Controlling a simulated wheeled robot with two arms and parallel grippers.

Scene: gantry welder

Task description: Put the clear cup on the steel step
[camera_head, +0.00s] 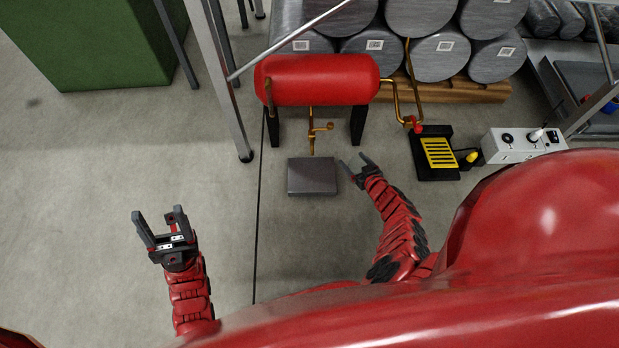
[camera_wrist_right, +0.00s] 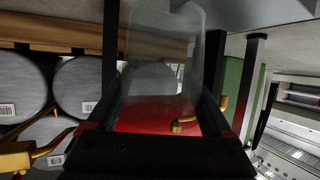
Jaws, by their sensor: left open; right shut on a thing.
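The clear cup (camera_wrist_right: 163,40) shows as a see-through shape between the fingers of my right gripper (camera_wrist_right: 163,85) in the right wrist view. The gripper is shut on it. In the head view the right gripper (camera_head: 359,163) is just right of the steel step (camera_head: 312,177), a flat grey block on the floor below the red tank. I cannot make out the cup in the head view. My left gripper (camera_head: 162,222) is open and empty, over bare floor well left of the step.
A red tank (camera_head: 318,80) on black legs stands behind the step, with a brass tap (camera_head: 313,130) over the step's back edge. A black and yellow pedal (camera_head: 438,152) and a white socket box (camera_head: 522,145) are to the right. The floor at left is clear.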

